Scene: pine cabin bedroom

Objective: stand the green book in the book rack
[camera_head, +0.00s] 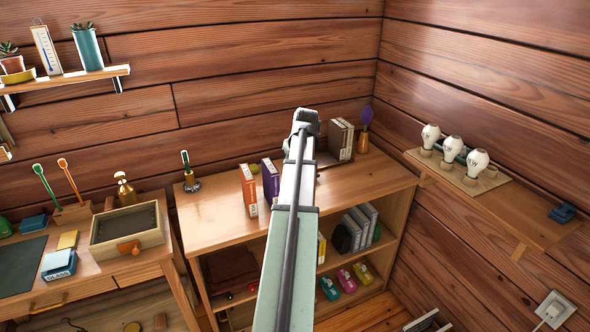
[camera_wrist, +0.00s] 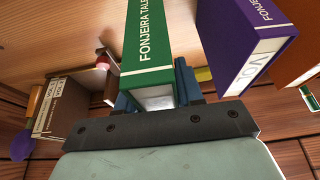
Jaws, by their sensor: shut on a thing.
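The green book (camera_wrist: 150,38) shows in the wrist view with its white-lettered spine. My gripper (camera_wrist: 156,90) is shut on it, with a blue finger on each side. In the head view my arm hides the book and the fingers. The book rack (camera_wrist: 88,82) is at the left in the wrist view, with brown books (camera_wrist: 65,105) in it. In the head view the rack (camera_head: 325,160) is at the back right of the cabinet top, partly behind my arm. The held book is apart from the rack.
A purple book (camera_head: 270,178) and an orange book (camera_head: 248,190) stand on the cabinet top (camera_head: 215,220), left of my arm. A purple-topped vase (camera_head: 364,135) stands right of the rack. The cabinet top's front right is clear. Bulbs (camera_head: 452,149) stand on the right ledge.

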